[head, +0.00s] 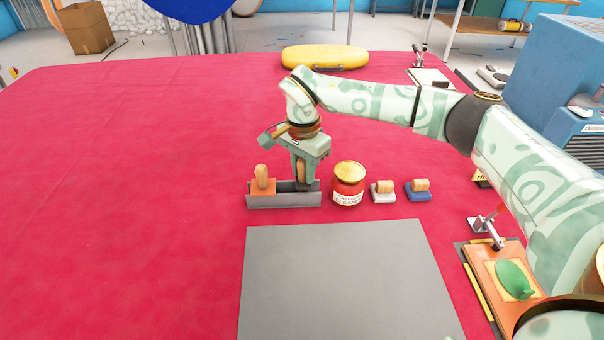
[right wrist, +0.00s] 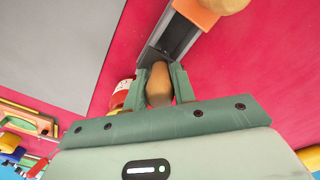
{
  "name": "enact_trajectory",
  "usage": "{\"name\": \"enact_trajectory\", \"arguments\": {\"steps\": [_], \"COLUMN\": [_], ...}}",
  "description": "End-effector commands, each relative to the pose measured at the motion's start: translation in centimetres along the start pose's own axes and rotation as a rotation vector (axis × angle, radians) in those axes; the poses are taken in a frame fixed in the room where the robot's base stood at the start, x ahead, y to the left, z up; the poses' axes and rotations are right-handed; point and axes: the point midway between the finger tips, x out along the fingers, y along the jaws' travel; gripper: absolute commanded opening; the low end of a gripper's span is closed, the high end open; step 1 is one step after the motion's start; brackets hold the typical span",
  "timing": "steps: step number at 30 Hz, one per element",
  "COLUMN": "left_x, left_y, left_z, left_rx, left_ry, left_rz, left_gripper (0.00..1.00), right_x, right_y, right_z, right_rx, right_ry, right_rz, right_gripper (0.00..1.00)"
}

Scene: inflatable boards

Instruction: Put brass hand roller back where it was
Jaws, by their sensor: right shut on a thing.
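My right gripper (head: 302,170) points down over the right end of a grey tray (head: 284,200). It is shut on the brown wooden handle of the hand roller (head: 301,172). In the right wrist view the handle (right wrist: 158,86) stands between the two green fingers. The roller's brass part is hidden, and I cannot tell whether it rests on the tray floor. The tray's grey channel also shows in the right wrist view (right wrist: 170,38). An orange tool with a wooden knob (head: 262,182) sits in the tray's left end. My left gripper is not in view.
A red jar with a gold lid (head: 348,184) stands close right of the tray, then two small wooden-handled blocks, one white (head: 383,191), one blue (head: 418,190). A grey board (head: 345,280) lies in front. The red table (head: 130,190) is clear at left.

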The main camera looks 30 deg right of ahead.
Motion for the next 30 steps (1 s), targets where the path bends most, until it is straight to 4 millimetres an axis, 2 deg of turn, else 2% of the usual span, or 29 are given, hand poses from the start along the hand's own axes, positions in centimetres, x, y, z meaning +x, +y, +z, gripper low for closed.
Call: {"name": "enact_trajectory", "arguments": {"steps": [1,8,18,19,21,30], "left_x": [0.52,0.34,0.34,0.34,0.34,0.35], "left_y": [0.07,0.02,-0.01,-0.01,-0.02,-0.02], "left_z": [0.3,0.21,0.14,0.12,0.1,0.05], "left_rx": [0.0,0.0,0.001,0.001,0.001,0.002], "left_ry": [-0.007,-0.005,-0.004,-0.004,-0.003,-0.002], "left_rz": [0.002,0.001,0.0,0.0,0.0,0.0], "left_gripper": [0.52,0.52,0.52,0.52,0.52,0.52], "right_x": [1.0,0.74,1.67,1.69,1.68,1.51], "right_y": [-0.03,-0.04,-0.04,-0.03,-0.03,-0.04], "right_z": [0.01,-0.01,0.01,0.01,0.01,0.0], "right_rx": [0.0,0.0,0.0,0.0,0.0,0.0], "right_ry": [-0.002,0.001,0.0,0.0,0.0,0.0], "right_rz": [0.002,-0.003,-0.002,-0.002,-0.002,-0.002], "right_gripper": [0.08,0.08,0.08,0.32,0.48,0.48]}}
